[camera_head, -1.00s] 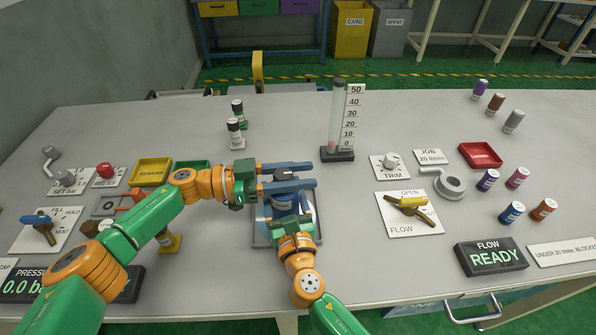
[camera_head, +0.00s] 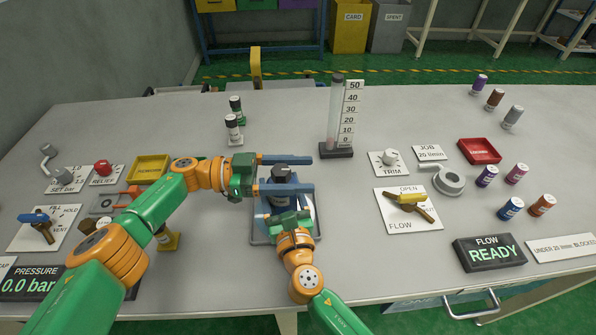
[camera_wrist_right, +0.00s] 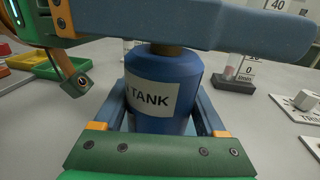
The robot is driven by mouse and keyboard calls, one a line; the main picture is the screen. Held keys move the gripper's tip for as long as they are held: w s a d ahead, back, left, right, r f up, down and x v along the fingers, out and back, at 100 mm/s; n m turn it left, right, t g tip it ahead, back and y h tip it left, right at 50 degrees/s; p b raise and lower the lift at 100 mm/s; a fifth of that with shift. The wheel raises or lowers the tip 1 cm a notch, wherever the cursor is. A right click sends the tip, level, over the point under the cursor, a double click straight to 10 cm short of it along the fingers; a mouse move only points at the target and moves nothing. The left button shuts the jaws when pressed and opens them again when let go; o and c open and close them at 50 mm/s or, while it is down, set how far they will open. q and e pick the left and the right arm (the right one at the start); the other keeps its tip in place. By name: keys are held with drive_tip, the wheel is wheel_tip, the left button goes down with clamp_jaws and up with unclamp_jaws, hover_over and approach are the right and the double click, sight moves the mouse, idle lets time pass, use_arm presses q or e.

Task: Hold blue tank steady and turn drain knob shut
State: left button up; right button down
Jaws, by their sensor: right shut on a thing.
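The blue tank (camera_wrist_right: 158,98) stands upright in my right wrist view, with a white label reading "TANK". In the head view the tank (camera_head: 270,207) is mostly hidden by my grippers. My right gripper (camera_wrist_right: 160,110) is shut on the tank, one finger on each side. A black knob (camera_head: 281,173) sits on top of the tank. My left gripper (camera_head: 300,173) is open around the knob, its fingers apart on the far and near sides. In the wrist view a left finger hides the knob, and only its stem (camera_wrist_right: 168,49) shows.
A graduated tube (camera_head: 334,115) stands behind the tank. The yellow FLOW lever (camera_head: 408,199) and TRIM knob (camera_head: 389,157) lie to the right. A yellow tray (camera_head: 149,168) and the blue FILL lever (camera_head: 35,219) lie to the left.

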use_arm(q)
drive_tip(key=shift+r, duration=0.15)
wheel_tip(320, 180, up, 10)
drive_tip(key=s+d+m+g+y, duration=0.1)
drive_tip(key=s+m+g+y, duration=0.2)
drive_tip(key=s+m+y, duration=0.5)
drive_tip(key=m+t+y, duration=0.8)
drive_tip(key=m, duration=0.8)
approach(280, 171)
drive_tip(key=shift+h, duration=0.3)
drive_tip(key=x, duration=0.9)
drive_tip(key=shift+a, duration=0.25)
drive_tip(key=shift+c, duration=0.2)
